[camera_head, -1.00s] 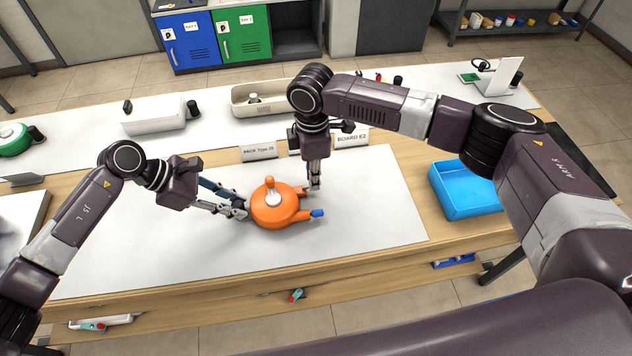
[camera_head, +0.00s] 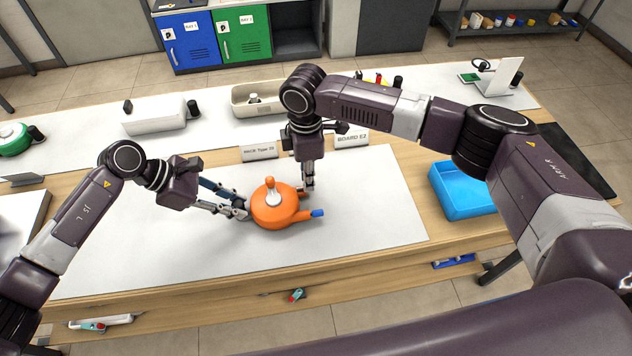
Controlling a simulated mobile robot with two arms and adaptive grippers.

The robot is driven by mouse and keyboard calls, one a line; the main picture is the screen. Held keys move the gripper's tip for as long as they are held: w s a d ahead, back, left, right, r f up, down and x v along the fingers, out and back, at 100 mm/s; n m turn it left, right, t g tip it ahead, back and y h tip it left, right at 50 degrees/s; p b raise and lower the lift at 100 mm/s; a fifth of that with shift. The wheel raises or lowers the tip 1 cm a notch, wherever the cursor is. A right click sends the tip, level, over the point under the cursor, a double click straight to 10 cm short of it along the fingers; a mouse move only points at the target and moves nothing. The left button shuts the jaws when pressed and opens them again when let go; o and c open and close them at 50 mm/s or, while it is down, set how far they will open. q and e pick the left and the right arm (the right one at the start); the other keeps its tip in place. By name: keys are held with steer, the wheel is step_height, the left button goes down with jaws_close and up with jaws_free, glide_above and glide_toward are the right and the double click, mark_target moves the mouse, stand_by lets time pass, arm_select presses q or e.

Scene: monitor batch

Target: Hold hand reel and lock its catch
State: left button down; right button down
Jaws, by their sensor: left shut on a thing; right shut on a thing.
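The orange hand reel (camera_head: 272,211) sits on the white mat (camera_head: 372,215) in the middle of the table. It has an orange knob and a pale hub on top, and a blue tip (camera_head: 318,213) on a stub at its right. My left gripper (camera_head: 240,210) is shut on the reel's left side. My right gripper (camera_head: 307,189) points down at the reel's back right edge, shut on a small part there. I take that part to be the catch, but the fingers mostly hide it.
A blue tray (camera_head: 466,204) stands to the right on the table. Label plates (camera_head: 259,151) stand behind the reel. A cream bin (camera_head: 262,98) and a white box (camera_head: 154,117) stand at the back. A green reel (camera_head: 14,139) is at the far left. The mat around the reel is clear.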

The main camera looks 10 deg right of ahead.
steer(key=shift+a, duration=0.3)
steer(key=c, duration=1.8)
jaws_free()
steer(key=shift+d, duration=0.1)
steer(key=shift+o, duration=0.2)
step_height(320, 180, up, 12)
